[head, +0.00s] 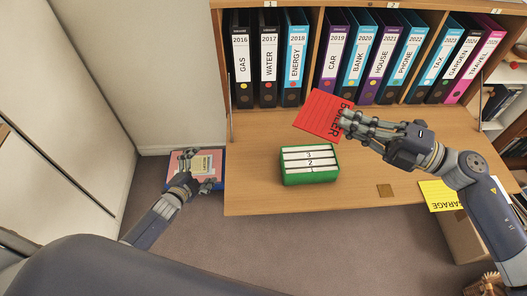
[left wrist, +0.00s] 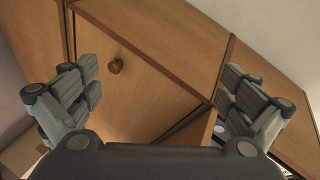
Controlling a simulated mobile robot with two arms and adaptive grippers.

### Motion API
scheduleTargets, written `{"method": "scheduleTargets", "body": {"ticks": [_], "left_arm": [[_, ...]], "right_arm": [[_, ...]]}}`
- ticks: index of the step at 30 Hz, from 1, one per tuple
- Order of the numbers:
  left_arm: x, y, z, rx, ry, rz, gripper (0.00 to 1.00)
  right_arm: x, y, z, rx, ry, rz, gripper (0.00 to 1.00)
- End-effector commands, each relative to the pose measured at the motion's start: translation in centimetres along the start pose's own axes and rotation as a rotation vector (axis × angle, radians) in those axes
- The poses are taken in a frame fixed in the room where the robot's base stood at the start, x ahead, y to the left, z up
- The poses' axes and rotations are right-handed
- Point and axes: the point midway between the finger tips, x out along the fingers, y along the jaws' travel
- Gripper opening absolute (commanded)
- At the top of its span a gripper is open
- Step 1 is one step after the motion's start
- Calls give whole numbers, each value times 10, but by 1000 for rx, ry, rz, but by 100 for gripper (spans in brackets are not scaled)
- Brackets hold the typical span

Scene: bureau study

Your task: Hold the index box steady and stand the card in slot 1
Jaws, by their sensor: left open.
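The green index box (head: 311,176) stands on the wooden desk flap, with white slot dividers on top; the numbers 2 and 3 are readable. My right gripper (head: 350,125) is shut on the red card (head: 320,115), which is held tilted above the flap, behind and slightly right of the box. The card's lettering is partly hidden by the fingers. My left gripper (head: 196,170) is open and empty, left of the flap and apart from the box. Its open fingers also show in the left wrist view (left wrist: 165,95), facing wooden panels with a round knob.
The desk flap (head: 255,197) is clear left of the box. Labelled binders (head: 330,60) fill the shelf behind. A yellow card (head: 440,195) lies at the right by the flap's edge. A pink and blue item (head: 179,155) is behind my left gripper.

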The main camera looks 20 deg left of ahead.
Motion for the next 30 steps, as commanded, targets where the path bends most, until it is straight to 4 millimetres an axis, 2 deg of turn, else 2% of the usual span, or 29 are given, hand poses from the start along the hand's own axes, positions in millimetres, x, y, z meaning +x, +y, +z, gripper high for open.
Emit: {"method": "scheduleTargets", "body": {"ticks": [1, 5, 9, 12, 16, 18, 21, 25, 30], "left_arm": [[7, -31, -12, 60, 44, -52, 100], [15, -100, -48, 225, 153, -183, 100], [11, -170, -94, 421, 270, -333, 100], [1, -214, -134, 585, 359, -446, 100], [-22, -253, -196, 851, 496, -597, 100], [-39, -257, -234, 1031, 590, -669, 100], [-56, -238, -272, 1257, 710, -717, 100], [-70, -198, -299, 1500, 845, -727, 100], [-82, -142, -313, 1785, 1004, -703, 100]], "right_arm": [[0, 0, 0, 0, 0, 0, 0], [0, 0, 0, 0, 0, 0, 0], [0, 0, 0, 0, 0, 0, 0], [0, 0, 0, 0, 0, 0, 0], [0, 0, 0, 0, 0, 0, 0], [0, 0, 0, 0, 0, 0, 0], [0, 0, 0, 0, 0, 0, 0], [0, 0, 0, 0, 0, 0, 0], [0, 0, 0, 0, 0, 0, 0]]}}
